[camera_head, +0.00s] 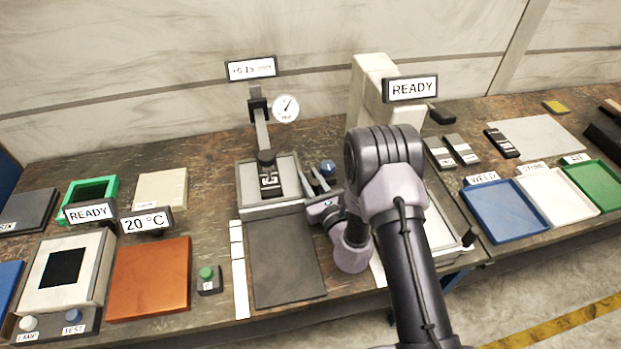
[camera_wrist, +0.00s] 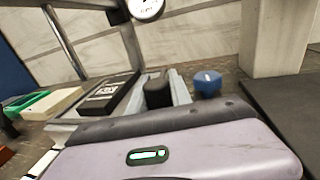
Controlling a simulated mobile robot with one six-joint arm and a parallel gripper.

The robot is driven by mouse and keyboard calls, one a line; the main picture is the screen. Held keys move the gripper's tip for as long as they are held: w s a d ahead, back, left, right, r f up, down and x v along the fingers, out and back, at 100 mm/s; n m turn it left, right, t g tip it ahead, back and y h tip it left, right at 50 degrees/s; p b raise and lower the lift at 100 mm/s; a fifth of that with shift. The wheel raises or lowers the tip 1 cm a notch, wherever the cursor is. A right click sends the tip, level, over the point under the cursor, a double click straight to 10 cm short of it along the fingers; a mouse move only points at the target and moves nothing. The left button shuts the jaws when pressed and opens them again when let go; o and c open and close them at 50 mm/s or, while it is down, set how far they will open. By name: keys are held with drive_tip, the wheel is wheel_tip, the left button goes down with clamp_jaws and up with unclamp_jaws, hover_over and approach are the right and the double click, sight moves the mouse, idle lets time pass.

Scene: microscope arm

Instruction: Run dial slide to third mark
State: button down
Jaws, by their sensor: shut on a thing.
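The dial stand shows in the head view with a round white dial (camera_head: 285,108) on a post. Its pale base (camera_head: 243,208) carries a dark block with a white label (camera_head: 268,181); this block also shows in the wrist view (camera_wrist: 106,95). My gripper (camera_head: 317,181) is at the right side of the base, its fingers pointing away from me. In the wrist view a dark rounded knob (camera_wrist: 158,88) stands between the grey fingers, and my gripper is shut on it. A blue knob (camera_head: 327,167) is just beyond the fingers. I cannot make out slide marks.
A display (camera_head: 251,68) reading about +0.15 stands above the dial. A pale column (camera_head: 371,85) with a READY sign (camera_head: 411,88) rises behind my arm. A dark mat (camera_head: 285,262) lies in front of the base. Blue (camera_head: 505,212), white and green trays lie right.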

drive_tip(key=c, duration=1.2)
unclamp_jaws()
drive_tip(key=shift+d+r, duration=0.1)
drive_tip(key=shift+r, duration=0.05)
drive_tip(key=shift+o, duration=0.2)
drive_tip(key=v, duration=0.5)
drive_tip(key=b+v, duration=0.1)
drive_tip(key=v, duration=0.5)
drive_tip(key=b+v, duration=0.1)
drive_tip(key=v, duration=0.4)
drive_tip(key=shift+s+d+f, duration=0.2)
drive_tip(key=shift+s+f, duration=0.05)
drive_tip(key=shift+s, duration=0.05)
drive_tip(key=shift+s+d+r, duration=0.15)
drive_tip(key=shift+s, duration=0.2)
